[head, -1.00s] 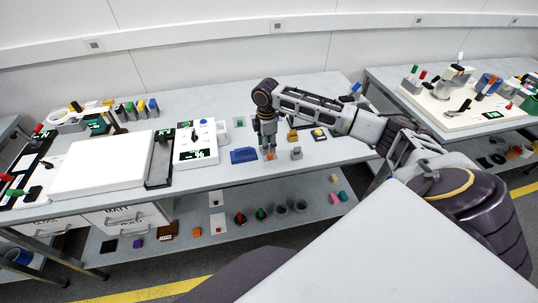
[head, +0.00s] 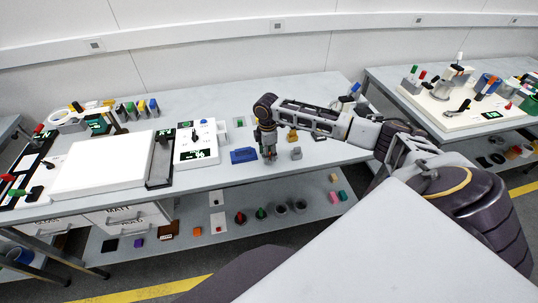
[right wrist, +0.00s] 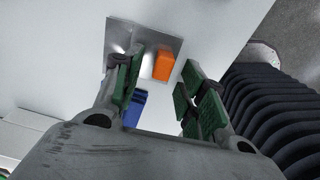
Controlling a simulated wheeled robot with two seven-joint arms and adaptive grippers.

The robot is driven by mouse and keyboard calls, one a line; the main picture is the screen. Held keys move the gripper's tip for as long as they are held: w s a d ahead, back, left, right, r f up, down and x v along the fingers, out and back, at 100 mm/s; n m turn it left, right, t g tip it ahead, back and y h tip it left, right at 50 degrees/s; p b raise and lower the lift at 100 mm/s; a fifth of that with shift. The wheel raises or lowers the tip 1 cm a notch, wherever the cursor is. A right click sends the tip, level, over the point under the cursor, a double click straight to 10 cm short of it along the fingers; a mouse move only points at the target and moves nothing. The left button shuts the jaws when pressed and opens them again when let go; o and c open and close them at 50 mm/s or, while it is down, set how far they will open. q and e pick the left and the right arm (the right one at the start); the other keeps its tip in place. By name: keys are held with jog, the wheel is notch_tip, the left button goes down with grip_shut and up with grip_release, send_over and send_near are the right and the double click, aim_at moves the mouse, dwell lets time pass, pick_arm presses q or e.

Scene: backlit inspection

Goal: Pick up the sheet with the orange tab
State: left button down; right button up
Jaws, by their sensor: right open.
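In the right wrist view, a shiny grey sheet (right wrist: 120,38) with an upright-looking orange tab (right wrist: 163,63) lies on the pale table top. My right gripper (right wrist: 158,82) is open, with its green-padded fingers on either side of the view. The orange tab shows beyond and between the fingertips; whether they touch the sheet cannot be told. In the head view my right gripper (head: 268,156) points down over the table near its front edge and hides the sheet and tab. My left gripper is not in view.
A blue block (head: 243,155) lies just left of my right gripper. A small grey block (head: 296,153) stands to its right. A white control box (head: 198,153) and a large white panel (head: 103,165) are further left. Below is a lower shelf with several small objects.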

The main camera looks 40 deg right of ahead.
grip_shut()
jog(key=shift+r, duration=0.2)
notch_tip(320, 180, up, 10)
jog(key=shift+f+b, duration=0.15)
jog(key=shift+b, duration=0.2)
dwell(0.5)
dwell(0.4)
